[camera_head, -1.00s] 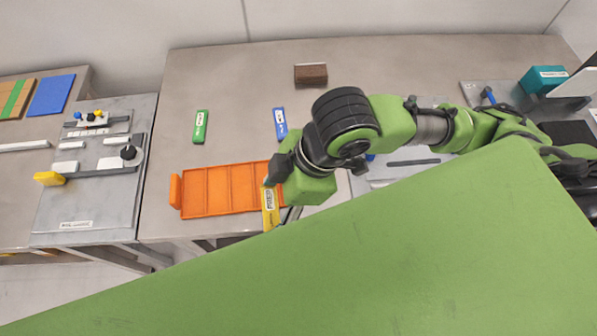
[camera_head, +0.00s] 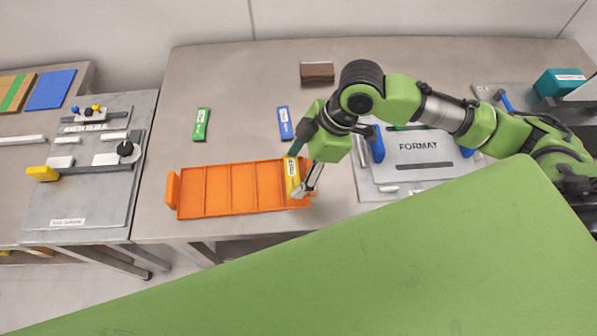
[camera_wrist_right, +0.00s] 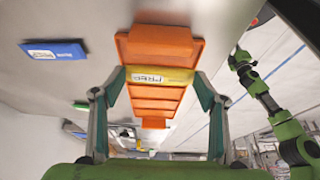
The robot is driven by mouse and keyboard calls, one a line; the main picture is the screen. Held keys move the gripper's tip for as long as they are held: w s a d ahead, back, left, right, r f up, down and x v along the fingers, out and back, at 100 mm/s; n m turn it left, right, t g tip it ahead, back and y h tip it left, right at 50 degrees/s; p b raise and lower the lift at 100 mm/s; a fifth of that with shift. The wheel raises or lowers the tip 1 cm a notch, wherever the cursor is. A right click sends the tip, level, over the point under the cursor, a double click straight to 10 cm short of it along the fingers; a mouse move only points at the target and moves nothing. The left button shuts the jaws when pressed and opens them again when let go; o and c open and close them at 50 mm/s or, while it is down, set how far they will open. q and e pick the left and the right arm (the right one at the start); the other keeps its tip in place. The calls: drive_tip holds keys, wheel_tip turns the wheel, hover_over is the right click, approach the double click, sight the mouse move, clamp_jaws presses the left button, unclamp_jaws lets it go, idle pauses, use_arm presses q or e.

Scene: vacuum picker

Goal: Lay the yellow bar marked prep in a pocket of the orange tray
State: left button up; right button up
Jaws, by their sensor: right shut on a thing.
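The yellow bar marked PREP (camera_head: 292,181) is gripped by my right gripper (camera_head: 303,172). In the right wrist view the bar (camera_wrist_right: 160,76) lies crosswise between the two fingers (camera_wrist_right: 158,92), and its label reads PREP. The orange tray (camera_head: 205,212) lies on the table with several pockets in a row; it also shows in the right wrist view (camera_wrist_right: 158,48). The bar is over the tray's right-end pocket in the head view, running along that pocket. It seems to be above the tray, but the exact gap cannot be told. A second green arm with a dark end (camera_wrist_right: 240,58) shows at right in the wrist view.
A green bar (camera_head: 201,124) and a blue bar (camera_head: 285,122) lie behind the tray. A brown block (camera_head: 317,72) is farther back. A plate marked FORMAT (camera_head: 418,150) is at right, a grey fixture board (camera_head: 85,200) at left. The table between is clear.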

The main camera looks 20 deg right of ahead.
wheel_tip(320, 180, down, 3)
drive_tip(key=shift+d+r+p, duration=0.15)
drive_tip(key=shift+r+p, duration=0.05)
drive_tip(key=shift+p, duration=0.1)
drive_tip(key=shift+w+f, duration=0.1)
drive_tip(key=shift+f, duration=0.3)
drive_tip(key=shift+f, duration=0.15)
drive_tip(key=o, duration=1)
drive_tip(key=shift+o, duration=0.2)
drive_tip(key=v, duration=1.2)
drive_tip(key=shift+b, duration=0.3)
